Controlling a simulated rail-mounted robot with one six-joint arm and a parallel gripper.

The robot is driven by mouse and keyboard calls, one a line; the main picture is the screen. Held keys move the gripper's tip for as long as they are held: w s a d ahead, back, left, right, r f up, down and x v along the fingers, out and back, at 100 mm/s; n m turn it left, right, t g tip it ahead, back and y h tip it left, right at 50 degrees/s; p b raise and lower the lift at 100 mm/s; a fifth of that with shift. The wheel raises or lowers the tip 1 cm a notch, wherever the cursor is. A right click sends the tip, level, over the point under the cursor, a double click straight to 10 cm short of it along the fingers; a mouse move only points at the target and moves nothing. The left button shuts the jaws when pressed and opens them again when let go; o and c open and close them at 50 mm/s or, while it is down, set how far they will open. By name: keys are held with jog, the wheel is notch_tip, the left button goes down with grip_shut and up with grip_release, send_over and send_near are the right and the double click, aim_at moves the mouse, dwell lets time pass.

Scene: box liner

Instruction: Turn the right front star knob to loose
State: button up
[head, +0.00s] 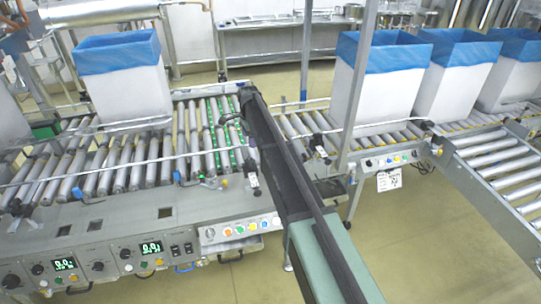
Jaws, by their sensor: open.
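The front guide rail (130,162) runs along the near side of the roller conveyor. Small dark clamp fittings sit along it. One is at the right front, a dark fitting with a pale plate (252,181), just left of my dark arm. Another dark clamp fitting (17,206) is at the far left of this rail. At this size I cannot make out a star shape or tell whether a knob is tight or loose. My arm reaches from the bottom right across the conveyor's right end and covers part of it. My gripper cannot be made out.
A white box with a blue liner (122,93) stands on the conveyor, and several more stand at right. Blue-handled levers (178,177) and a button panel (240,228) line the front. A pale post (362,70) rises right of my arm. Yellow floor (430,240) is free at lower right.

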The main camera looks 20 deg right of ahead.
aim_at(250, 160)
jog(key=shift+m, duration=0.6)
jog(key=f+b, duration=0.7)
jog(key=a+f+b, duration=0.1)
jog(key=f+b, duration=0.3)
jog(key=shift+s, duration=0.1)
jog(key=shift+r, duration=0.1)
jog(key=c, duration=0.9)
